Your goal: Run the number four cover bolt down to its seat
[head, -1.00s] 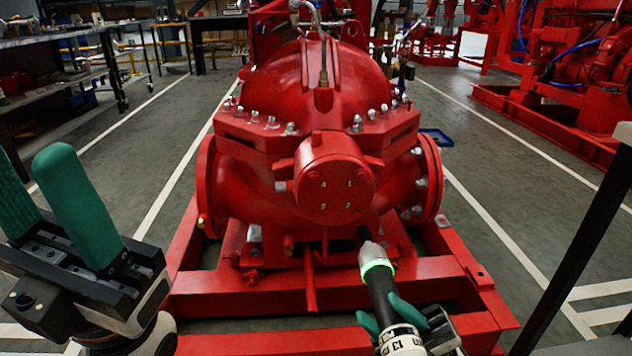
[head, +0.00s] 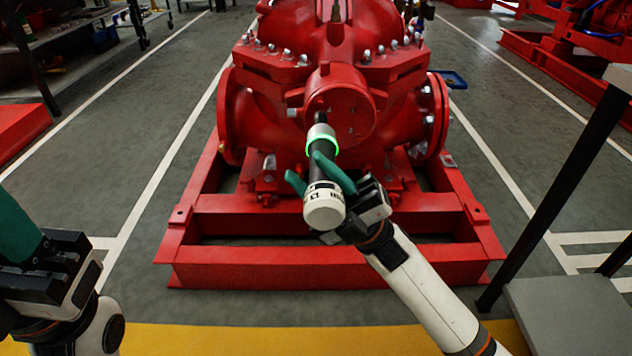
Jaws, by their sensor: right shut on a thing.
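The round red end cover (head: 352,92) faces me on the front of the red pump. My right gripper (head: 322,176) is shut on a dark and white power tool (head: 324,205) with a lit green ring. The tool's dark nose points at the cover's upper left, where the number four mark showed earlier. My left gripper (head: 18,240) is at the left edge, away from the pump. One green finger shows, cut off by the frame, so its opening is unclear.
The pump stands on a red base frame (head: 330,276) with a front crossbar below the tool. A grey platform (head: 568,318) with dark posts is at the lower right. A shelf stands at the upper left.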

